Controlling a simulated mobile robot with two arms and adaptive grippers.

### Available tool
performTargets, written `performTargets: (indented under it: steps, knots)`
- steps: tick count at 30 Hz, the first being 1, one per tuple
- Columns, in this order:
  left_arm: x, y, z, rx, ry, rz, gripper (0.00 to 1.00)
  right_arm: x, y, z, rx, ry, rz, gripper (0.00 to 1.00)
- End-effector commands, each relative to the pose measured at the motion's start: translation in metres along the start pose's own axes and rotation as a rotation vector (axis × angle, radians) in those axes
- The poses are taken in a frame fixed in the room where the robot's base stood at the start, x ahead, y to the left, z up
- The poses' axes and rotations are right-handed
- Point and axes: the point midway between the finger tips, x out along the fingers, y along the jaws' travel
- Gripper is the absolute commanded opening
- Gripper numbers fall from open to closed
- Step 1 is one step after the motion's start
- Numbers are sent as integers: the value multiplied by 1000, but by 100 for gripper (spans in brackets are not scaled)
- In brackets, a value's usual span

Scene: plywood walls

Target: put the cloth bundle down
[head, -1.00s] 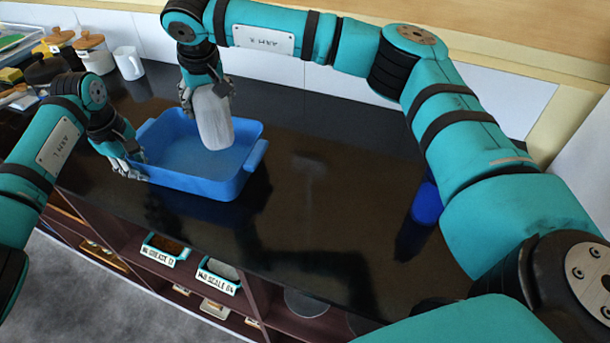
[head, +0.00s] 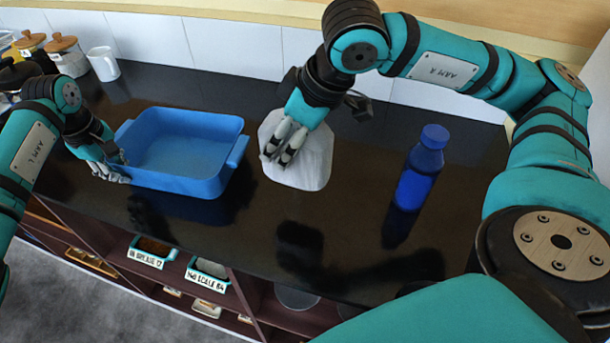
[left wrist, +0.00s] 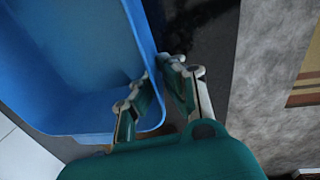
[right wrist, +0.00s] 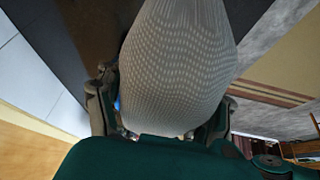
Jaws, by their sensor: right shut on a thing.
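The cloth bundle (head: 312,163) is pale grey-white, to the right of the blue tub over the black counter. My right gripper (head: 283,147) is shut on it from above. In the right wrist view the bundle (right wrist: 180,65) shows a ribbed weave and fills the space between the fingers. I cannot tell whether its underside touches the counter (head: 345,225). My left gripper (head: 112,168) is at the near left corner of the tub; in the left wrist view its fingers (left wrist: 161,72) stand close about the tub's wall, but their grip on it is unclear.
The empty blue tub (head: 232,165) stands on the counter. A blue bottle (head: 418,175) stands upright to the right of the bundle. A white mug (head: 103,63) and lidded jars (head: 65,52) are at the back left. The counter in front of the bundle is clear.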

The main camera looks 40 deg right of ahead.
Motion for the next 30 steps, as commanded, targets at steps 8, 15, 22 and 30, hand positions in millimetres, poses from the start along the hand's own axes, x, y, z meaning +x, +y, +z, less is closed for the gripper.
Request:
performTargets:
  steps: [8,15,22,30]
  knots:
    - [-1,0,0,1,0,1,0,12,-11,29,-56,1,-28,30]
    - [-1,0,0,1,0,1,0,46,-12,44,-55,5,-27,30]
    - [-1,0,0,1,1,2,0,71,-13,56,-53,3,-28,30]
    - [-1,0,0,1,1,2,0,84,-14,62,-55,7,-26,30]
